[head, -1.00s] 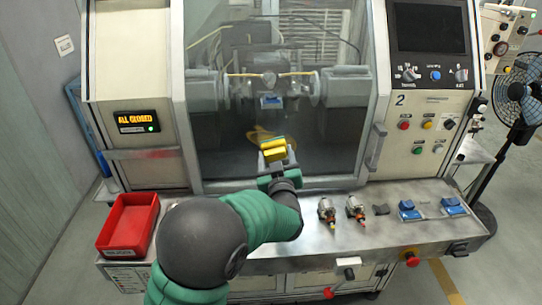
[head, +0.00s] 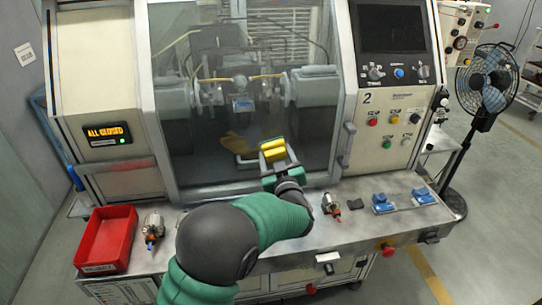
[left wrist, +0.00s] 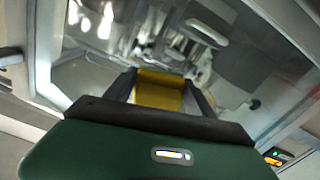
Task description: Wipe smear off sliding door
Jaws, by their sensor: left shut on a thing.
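The sliding door (head: 310,150) is a large clear window in the machine's front. A yellowish-brown smear (head: 234,143) shows low on it, left of my gripper. My left gripper (head: 273,157) is shut on a yellow sponge-like block (head: 273,147), held in front of the lower door, just right of the smear. The block also shows between the fingers in the left wrist view (left wrist: 160,92). I cannot tell whether it touches the glass. My right gripper is not in view.
A red bin (head: 106,238) stands at the left of the bench. Motor-like parts (head: 153,230) and blue blocks (head: 383,204) lie along the ledge. The door handle (head: 347,143) is at the right edge. A display reads "ALL CLOSED" (head: 108,134). A fan (head: 490,90) stands at right.

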